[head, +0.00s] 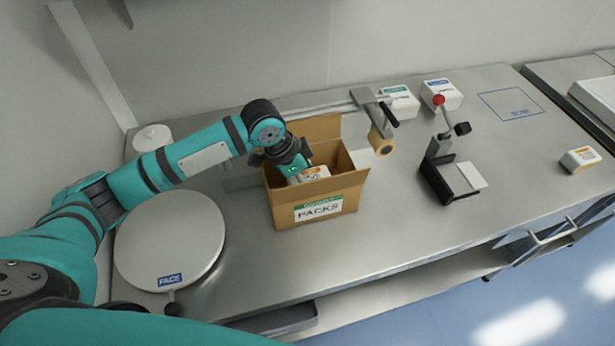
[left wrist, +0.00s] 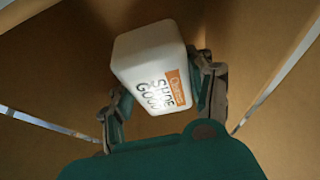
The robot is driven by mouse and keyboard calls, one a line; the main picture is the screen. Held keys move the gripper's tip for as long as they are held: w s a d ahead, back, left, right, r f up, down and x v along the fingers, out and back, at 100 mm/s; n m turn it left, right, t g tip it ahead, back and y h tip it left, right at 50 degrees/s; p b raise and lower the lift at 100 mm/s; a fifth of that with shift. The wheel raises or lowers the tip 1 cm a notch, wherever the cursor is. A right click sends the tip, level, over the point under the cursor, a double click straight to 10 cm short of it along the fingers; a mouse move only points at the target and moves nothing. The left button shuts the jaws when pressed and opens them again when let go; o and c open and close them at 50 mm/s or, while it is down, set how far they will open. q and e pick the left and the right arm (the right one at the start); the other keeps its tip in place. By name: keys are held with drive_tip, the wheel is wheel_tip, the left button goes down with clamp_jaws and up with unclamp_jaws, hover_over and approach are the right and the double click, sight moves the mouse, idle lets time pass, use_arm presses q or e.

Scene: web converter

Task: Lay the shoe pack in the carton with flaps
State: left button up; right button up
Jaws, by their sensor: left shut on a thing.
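The carton with flaps (head: 320,209) stands on the steel bench, its flaps up and a green and white PACKS label on its front. My left gripper (head: 300,175) reaches down into the carton's opening. It is shut on the shoe pack (head: 316,173), a white block with an orange label. In the left wrist view the shoe pack (left wrist: 152,68) sits between the fingers of the left gripper (left wrist: 163,95), with brown carton walls around it. Whether the pack touches the carton floor cannot be told. My right gripper is not in view.
A round plate marked FACE (head: 170,235) is left of the carton. A tape dispenser (head: 380,125) stands close behind right, and a clamp stand with a red knob (head: 440,160) farther right. White packs (head: 400,103) lie at the back; another (head: 580,159) lies far right. The front right bench is clear.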

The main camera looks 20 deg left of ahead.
use_arm(q)
drive_tip(key=shift+f, duration=0.55)
drive_tip(key=o, duration=1.2)
drive_tip(key=shift+o, duration=0.2)
drive_tip(key=shift+r, duration=0.25)
drive_tip(key=b+v, duration=0.1)
drive_tip(key=v, duration=1.1)
drive_tip(key=shift+r, duration=0.35)
